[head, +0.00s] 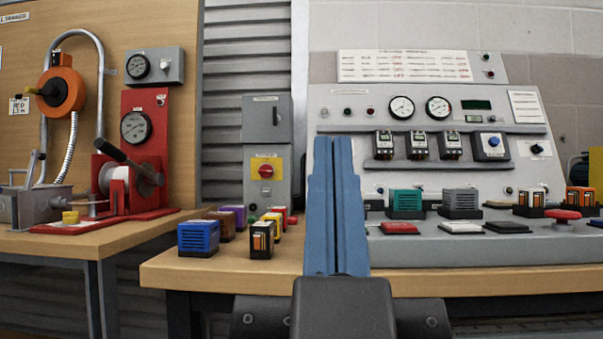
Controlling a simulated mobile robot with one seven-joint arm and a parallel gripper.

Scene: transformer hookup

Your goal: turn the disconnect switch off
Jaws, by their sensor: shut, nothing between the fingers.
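On the grey post left of centre, a red rotary knob (265,171) sits on a yellow plate (256,160). Above it is a grey box (256,123) with a small dark upright handle (275,116) on its face. Their labels are too small to read, so I cannot tell which is the disconnect switch, nor its position. My gripper (336,145) stands in the middle of the view, its long blue fingers together and empty. It appears right of both controls, apart from them in the picture; its depth is unclear. It hides part of the sloped panel.
Several small coloured blocks, including a blue one (198,237), stand on the wooden bench (190,272) below the boxes. The sloped control panel (470,248) fills the right side. A red winch (130,180) stands on the left table. A gap separates the tables.

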